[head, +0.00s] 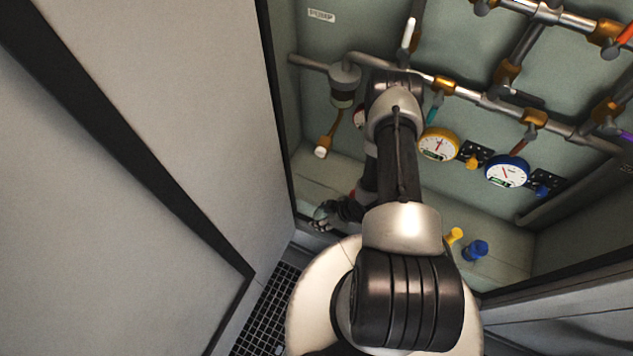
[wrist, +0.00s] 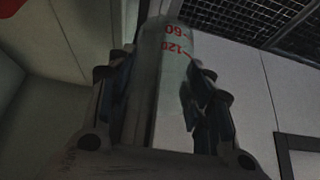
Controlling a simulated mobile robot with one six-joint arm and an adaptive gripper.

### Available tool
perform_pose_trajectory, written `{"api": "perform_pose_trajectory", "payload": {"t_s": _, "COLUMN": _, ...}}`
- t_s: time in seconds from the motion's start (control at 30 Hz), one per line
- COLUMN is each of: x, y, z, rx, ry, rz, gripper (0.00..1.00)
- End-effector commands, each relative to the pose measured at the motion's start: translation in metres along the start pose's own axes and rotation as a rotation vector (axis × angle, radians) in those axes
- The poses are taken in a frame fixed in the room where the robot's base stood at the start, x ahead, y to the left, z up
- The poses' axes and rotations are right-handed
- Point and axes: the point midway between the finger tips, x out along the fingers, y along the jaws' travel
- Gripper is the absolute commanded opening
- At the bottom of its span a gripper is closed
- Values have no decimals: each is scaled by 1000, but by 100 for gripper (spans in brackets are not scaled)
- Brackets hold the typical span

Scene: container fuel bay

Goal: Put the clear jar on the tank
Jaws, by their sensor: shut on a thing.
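The clear jar (wrist: 168,80) is a see-through cylinder with red marks, "60" and "120", in the wrist view. My gripper (wrist: 162,90) is shut on it, with one dark finger on each side. In the head view, my gripper (head: 324,214) is low inside the bay, near its left front edge; the jar cannot be clearly made out there. No tank can be told for sure. A grey cylindrical vessel (head: 344,84) hangs from the pipe at the upper left of the bay. My arm hides part of the bay's middle.
Pipes with valves cross the back wall. A yellow gauge (head: 439,145) and a blue gauge (head: 507,171) hang below them. A yellow fitting (head: 454,236) and a blue fitting (head: 476,250) are on the bay floor. A large pale panel (head: 150,130) stands at the left.

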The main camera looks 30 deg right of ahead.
Motion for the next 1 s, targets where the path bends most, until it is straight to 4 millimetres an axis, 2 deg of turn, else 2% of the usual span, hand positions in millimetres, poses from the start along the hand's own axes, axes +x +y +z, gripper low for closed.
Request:
{"api": "perform_pose_trajectory", "payload": {"t_s": 0.03, "x": 5, "y": 16, "z": -6, "rx": -6, "ry": 4, "rz": 7, "gripper": 24}}
{"api": "perform_pose_trajectory", "payload": {"t_s": 0.2, "x": 15, "y": 58, "z": -22, "rx": -6, "ry": 2, "rz": 7, "gripper": 24}}
{"api": "perform_pose_trajectory", "payload": {"t_s": 0.4, "x": 23, "y": 96, "z": -37, "rx": -2, "ry": 1, "rz": 5, "gripper": 24}}
{"api": "perform_pose_trajectory", "payload": {"t_s": 0.63, "x": 26, "y": 114, "z": -45, "rx": 0, "ry": 1, "rz": 3, "gripper": 24}}
{"api": "perform_pose_trajectory", "payload": {"t_s": 0.83, "x": 34, "y": 144, "z": -56, "rx": -2, "ry": 0, "rz": 6, "gripper": 24}}
{"api": "perform_pose_trajectory", "payload": {"t_s": 1.0, "x": 46, "y": 142, "z": -48, "rx": 4, "ry": -2, "rz": 2, "gripper": 24}}
